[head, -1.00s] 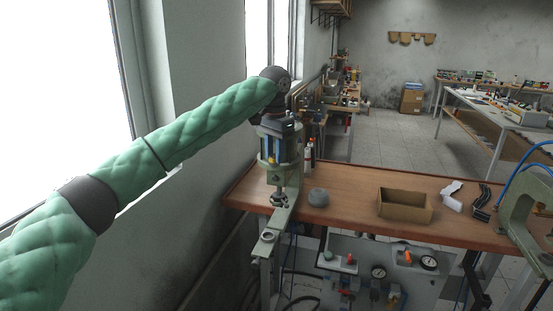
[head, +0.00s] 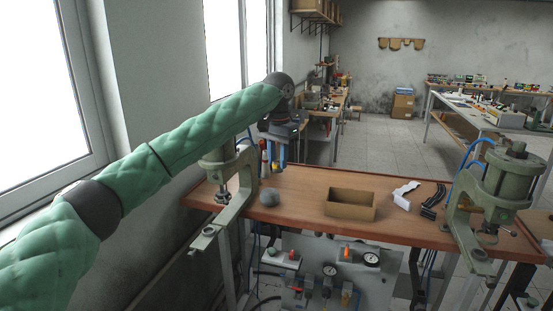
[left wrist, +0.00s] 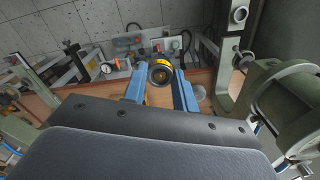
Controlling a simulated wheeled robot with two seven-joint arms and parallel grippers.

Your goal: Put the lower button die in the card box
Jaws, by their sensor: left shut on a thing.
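My left gripper (head: 280,158) hangs over the back of the workbench, just right of the left press. In the left wrist view its two blue fingers (left wrist: 160,88) are shut on a dark round piece with a yellow band (left wrist: 160,71), which looks to be the button die. In the head view the held piece cannot be made out. The card box (head: 350,210) stands open on the bench, to the right of and nearer than the gripper. What lies inside it is not clear. My right gripper is not in view.
The left press (head: 238,180) and right press (head: 488,190) flank the bench (head: 305,185). A grey round lump (head: 270,197) sits left of the box. A crumpled white piece (head: 405,194) and a black ribbed part (head: 433,203) lie right of it. A red-capped bottle (head: 264,160) stands behind.

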